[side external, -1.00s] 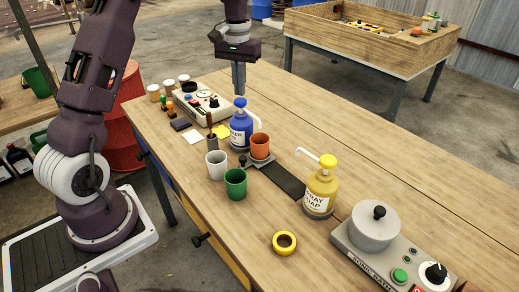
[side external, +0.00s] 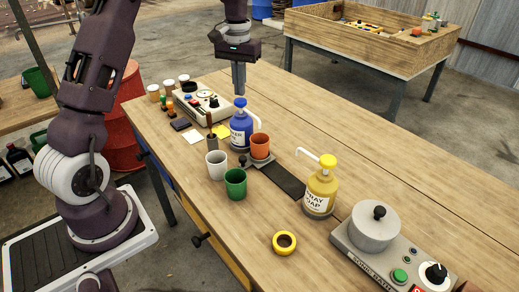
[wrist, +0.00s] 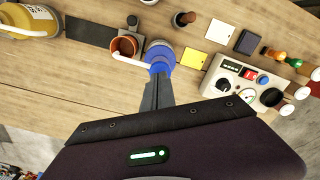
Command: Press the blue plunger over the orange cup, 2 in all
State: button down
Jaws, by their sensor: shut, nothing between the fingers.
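The blue pump bottle (side external: 241,127) stands upright on the table, its blue plunger (side external: 240,102) on top. My gripper (side external: 239,92) is shut and points down, its fingertips right at the plunger's top; I cannot tell whether they touch it. In the wrist view the shut fingers (wrist: 157,88) overlap the blue plunger (wrist: 160,60). The plunger's white spout (wrist: 131,62) reaches over the orange cup (wrist: 124,46). The orange cup (side external: 260,146) sits on a small grey stand beside the bottle. The inside of the cup is too small to read.
A white cup (side external: 216,164) and a green cup (side external: 235,183) stand in front. A yellow soap bottle (side external: 321,187) is to the right, past a dark strip (side external: 283,181). A control box (side external: 203,103) stands behind left.

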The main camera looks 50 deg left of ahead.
aim_at(240, 100)
jog(key=shift+f, duration=0.1)
jog(key=shift+f, duration=1.8)
jog(key=shift+r, duration=1.9)
jog(key=shift+f, duration=1.95)
jog(key=shift+r, duration=1.95)
